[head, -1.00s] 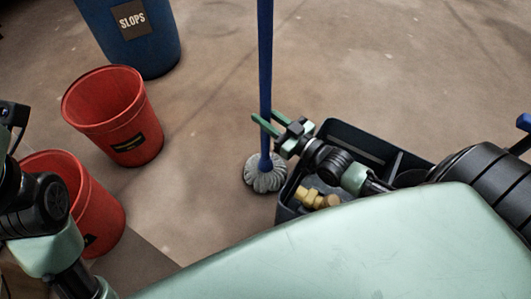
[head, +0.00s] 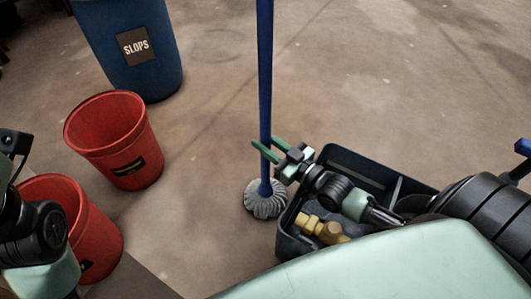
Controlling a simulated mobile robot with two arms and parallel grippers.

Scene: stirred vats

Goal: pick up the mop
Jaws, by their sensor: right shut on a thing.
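The mop has a blue handle (head: 265,75) that stands upright and a grey mop head (head: 264,203) low in the middle of the head view. My right gripper (head: 264,150) reaches in from the right and is shut on the blue handle, a little above the mop head. Whether the mop head touches the floor is hard to tell. My left arm shows at the left edge, but its gripper fingers are not in view.
A dark divided bin (head: 288,243) holding a brass fitting (head: 322,229) lies under my right arm. Two red buckets (head: 117,153) (head: 100,225) stand at left. A blue barrel labelled SLOPS (head: 160,75) stands behind them. Floor beyond the mop is clear.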

